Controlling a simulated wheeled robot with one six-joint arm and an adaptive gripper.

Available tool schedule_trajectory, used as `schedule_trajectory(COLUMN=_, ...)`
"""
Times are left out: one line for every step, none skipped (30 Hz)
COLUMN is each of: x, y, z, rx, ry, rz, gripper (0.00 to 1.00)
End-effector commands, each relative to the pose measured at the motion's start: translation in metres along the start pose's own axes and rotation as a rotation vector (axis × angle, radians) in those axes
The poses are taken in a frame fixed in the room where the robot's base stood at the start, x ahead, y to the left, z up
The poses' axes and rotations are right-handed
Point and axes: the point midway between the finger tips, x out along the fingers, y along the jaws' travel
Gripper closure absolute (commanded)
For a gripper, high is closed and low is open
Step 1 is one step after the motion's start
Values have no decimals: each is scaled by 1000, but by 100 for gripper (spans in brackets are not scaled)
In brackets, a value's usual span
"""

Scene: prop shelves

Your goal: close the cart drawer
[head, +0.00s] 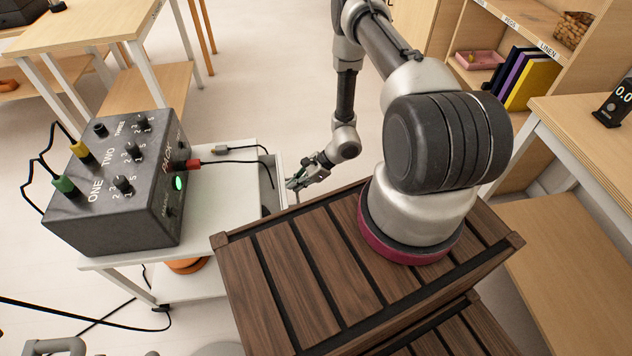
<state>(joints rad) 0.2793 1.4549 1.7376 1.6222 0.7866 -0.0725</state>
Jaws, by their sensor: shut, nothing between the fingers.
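The white cart (222,220) stands left of centre, with its top partly covered by a dark control box. Its drawer (281,182) shows at the right side of the cart, pulled out a little, with a narrow dark gap between the cart top and the drawer front. My gripper (292,184) is shut and empty, right beside the outer face of the drawer front. I cannot tell whether the fingertips touch it. The lower part of the drawer is hidden behind my brown slatted body.
A wooden table (85,28) stands at the back left, shelves (540,45) at the back right. Floor beyond the cart is clear.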

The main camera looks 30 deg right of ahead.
Motion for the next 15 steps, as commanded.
schedule_trajectory(x=8, y=1, z=8, rx=-3, ry=0, rz=3, gripper=100)
schedule_trajectory(x=12, y=0, z=12, rx=-2, ry=0, rz=2, gripper=100)
schedule_trajectory(x=17, y=1, z=17, rx=-3, ry=0, rz=3, gripper=100)
schedule_trajectory(x=20, y=0, z=20, rx=-2, ry=0, rz=2, gripper=100)
schedule_trajectory(x=23, y=0, z=23, rx=-2, ry=0, rz=2, gripper=100)
schedule_trajectory(x=27, y=0, z=27, rx=-2, ry=0, rz=2, gripper=100)
schedule_trajectory(x=29, y=0, z=29, rx=-1, ry=0, rz=1, gripper=100)
schedule_trajectory(x=32, y=0, z=32, rx=-1, ry=0, rz=1, gripper=100)
schedule_trajectory(x=34, y=0, z=34, rx=-1, ry=0, rz=1, gripper=100)
schedule_trajectory(x=36, y=0, z=36, rx=-1, ry=0, rz=1, gripper=100)
schedule_trajectory(x=37, y=0, z=37, rx=0, ry=0, rz=1, gripper=100)
schedule_trajectory(x=39, y=0, z=39, rx=0, ry=0, rz=0, gripper=100)
schedule_trajectory(x=40, y=0, z=40, rx=0, ry=0, rz=0, gripper=100)
schedule_trajectory(x=41, y=0, z=41, rx=1, ry=0, rz=0, gripper=100)
schedule_trajectory(x=42, y=0, z=42, rx=1, ry=0, rz=0, gripper=100)
